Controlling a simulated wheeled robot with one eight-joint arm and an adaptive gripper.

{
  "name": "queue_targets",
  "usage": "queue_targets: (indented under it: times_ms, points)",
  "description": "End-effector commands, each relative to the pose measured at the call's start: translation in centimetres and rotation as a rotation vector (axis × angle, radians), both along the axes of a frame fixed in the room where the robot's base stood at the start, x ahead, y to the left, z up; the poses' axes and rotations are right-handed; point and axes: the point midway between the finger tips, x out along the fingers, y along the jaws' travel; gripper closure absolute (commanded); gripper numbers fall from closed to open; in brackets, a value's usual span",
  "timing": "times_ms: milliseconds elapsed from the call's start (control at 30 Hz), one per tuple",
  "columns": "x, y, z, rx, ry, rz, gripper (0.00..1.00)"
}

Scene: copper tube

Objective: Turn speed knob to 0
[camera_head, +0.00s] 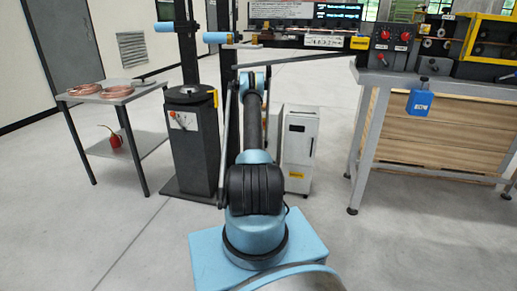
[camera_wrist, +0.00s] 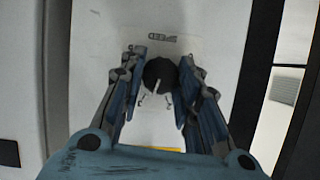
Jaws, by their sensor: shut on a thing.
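The speed knob (camera_wrist: 160,74) is round and black with a white pointer line, on a pale panel (camera_wrist: 210,28) in the wrist view. The pointer aims toward the lower side of that picture, slightly left. A small dark label, seemingly upside down, sits above the knob, and small marks lie below it. My gripper (camera_wrist: 161,63) has its two blue-grey fingers on the left and right sides of the knob and is shut on it. In the head view my arm hides the gripper and the knob.
In the head view a black pedestal machine (camera_head: 190,145) stands left of my arm. A white cabinet (camera_head: 299,150) stands behind it on the right. A table with copper coils (camera_head: 118,91) is at left, and a workbench (camera_head: 430,140) at right. Open floor lies around my base.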

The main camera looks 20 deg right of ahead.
Motion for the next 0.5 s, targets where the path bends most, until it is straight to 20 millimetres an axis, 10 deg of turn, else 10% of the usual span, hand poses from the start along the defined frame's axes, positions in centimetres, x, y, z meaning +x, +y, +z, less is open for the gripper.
queue_targets:
  times_ms: [500]
  points:
    - [0.63,0.84,0.05,-0.4,0.264,0.009,0.93]
